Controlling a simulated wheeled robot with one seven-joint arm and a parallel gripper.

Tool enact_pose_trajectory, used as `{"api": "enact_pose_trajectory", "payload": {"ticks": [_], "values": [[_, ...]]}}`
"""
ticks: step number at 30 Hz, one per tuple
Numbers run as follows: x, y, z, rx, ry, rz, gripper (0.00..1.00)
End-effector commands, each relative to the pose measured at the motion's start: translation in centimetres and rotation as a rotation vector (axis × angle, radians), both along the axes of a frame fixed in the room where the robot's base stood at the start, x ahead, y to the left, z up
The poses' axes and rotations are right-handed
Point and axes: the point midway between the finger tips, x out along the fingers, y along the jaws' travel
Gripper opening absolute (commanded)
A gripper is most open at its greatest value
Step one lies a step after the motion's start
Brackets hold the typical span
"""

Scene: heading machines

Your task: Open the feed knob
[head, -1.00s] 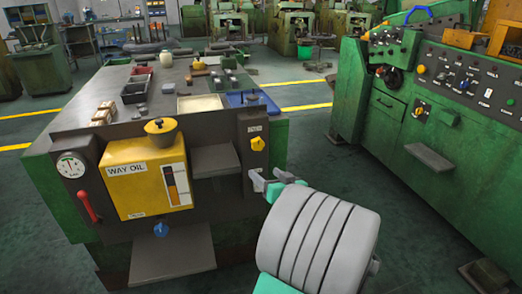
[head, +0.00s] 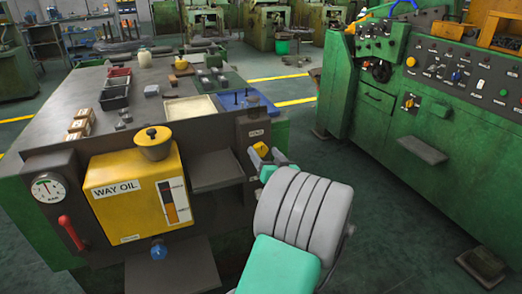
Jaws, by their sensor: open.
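A small yellow knob (head: 261,149) is on the dark upright panel (head: 252,124) at the front right corner of the bench, below a small label too small to read surely. I take it as the feed knob. My gripper (head: 264,157) is open right at the knob, with its fingers to either side of the knob's lower part. I cannot tell whether the fingers touch it. The gripper hides the lower part of the knob, so its turn angle is unclear.
A yellow way oil tank (head: 139,195), a gauge (head: 48,189), a red lever (head: 70,233) and a blue knob (head: 158,252) are left of the panel. A grey shelf (head: 217,170) juts out close by. A green machine (head: 395,135) stands at right, beyond open floor.

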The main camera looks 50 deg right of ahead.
Motion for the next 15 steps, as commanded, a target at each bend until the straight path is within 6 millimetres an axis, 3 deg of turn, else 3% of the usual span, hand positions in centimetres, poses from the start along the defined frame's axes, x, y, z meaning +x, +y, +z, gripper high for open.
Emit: {"api": "enact_pose_trajectory", "payload": {"ticks": [4, 11, 15], "values": [[1.30, -0.68, 0.03, 0.000, 0.000, 0.001, 0.67], [1.51, -0.67, 0.02, 0.000, -0.001, 0.003, 0.67], [1.54, -0.63, 0.02, -0.001, -0.001, 0.004, 0.56]]}}
